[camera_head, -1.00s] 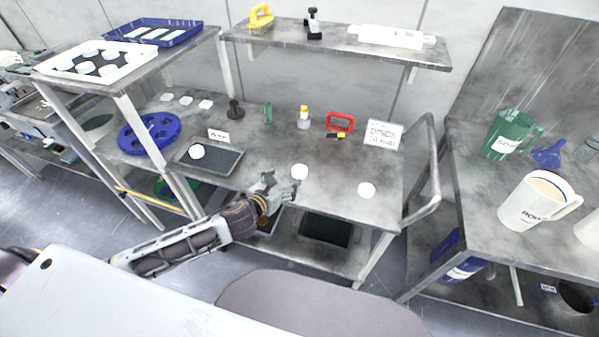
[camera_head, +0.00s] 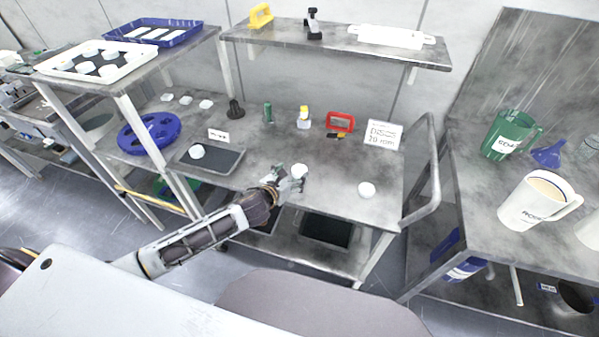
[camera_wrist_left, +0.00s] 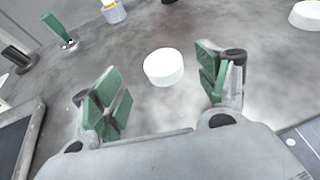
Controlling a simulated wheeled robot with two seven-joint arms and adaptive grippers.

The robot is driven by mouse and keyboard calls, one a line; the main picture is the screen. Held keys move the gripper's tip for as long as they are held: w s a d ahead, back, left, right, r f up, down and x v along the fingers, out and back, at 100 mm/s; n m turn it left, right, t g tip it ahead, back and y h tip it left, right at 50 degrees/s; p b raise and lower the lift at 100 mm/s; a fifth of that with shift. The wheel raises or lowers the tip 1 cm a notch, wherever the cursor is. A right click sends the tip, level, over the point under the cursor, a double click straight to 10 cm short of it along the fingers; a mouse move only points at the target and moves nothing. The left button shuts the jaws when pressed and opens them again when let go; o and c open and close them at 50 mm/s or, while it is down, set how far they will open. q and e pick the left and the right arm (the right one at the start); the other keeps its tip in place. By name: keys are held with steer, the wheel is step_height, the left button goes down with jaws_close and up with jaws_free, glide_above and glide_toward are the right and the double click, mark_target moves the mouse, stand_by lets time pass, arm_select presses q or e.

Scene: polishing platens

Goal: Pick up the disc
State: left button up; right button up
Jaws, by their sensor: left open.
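A white disc (camera_head: 299,171) lies on the grey metal table (camera_head: 330,190) near its front. My left gripper (camera_head: 288,180) is at this disc, low over the table's front part. In the left wrist view the same disc (camera_wrist_left: 163,67) lies ahead of and between the green-padded fingers of my open gripper (camera_wrist_left: 160,92), with a gap to each finger. A second white disc (camera_head: 367,189) lies to the right on the same table, and a third disc (camera_head: 197,152) sits on a dark mat at the left. My right gripper is not in view.
A sign (camera_head: 382,135), a red-handled tool (camera_head: 340,122), a yellow-capped bottle (camera_head: 304,117) and a green item (camera_head: 268,112) stand behind the disc. A blue wheel-like holder (camera_head: 149,133) is at the left. The cart's metal handle (camera_head: 432,170) rises at the right.

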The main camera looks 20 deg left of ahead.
mark_target(298, 172)
arm_select(q)
steer(key=shift+x, duration=2.5)
steer(key=shift+s+d+f, duration=0.1)
steer(key=shift+s+f, duration=0.05)
steer(key=shift+f, duration=0.1)
steer(key=shift+s, duration=0.1)
steer(key=c, duration=1.2)
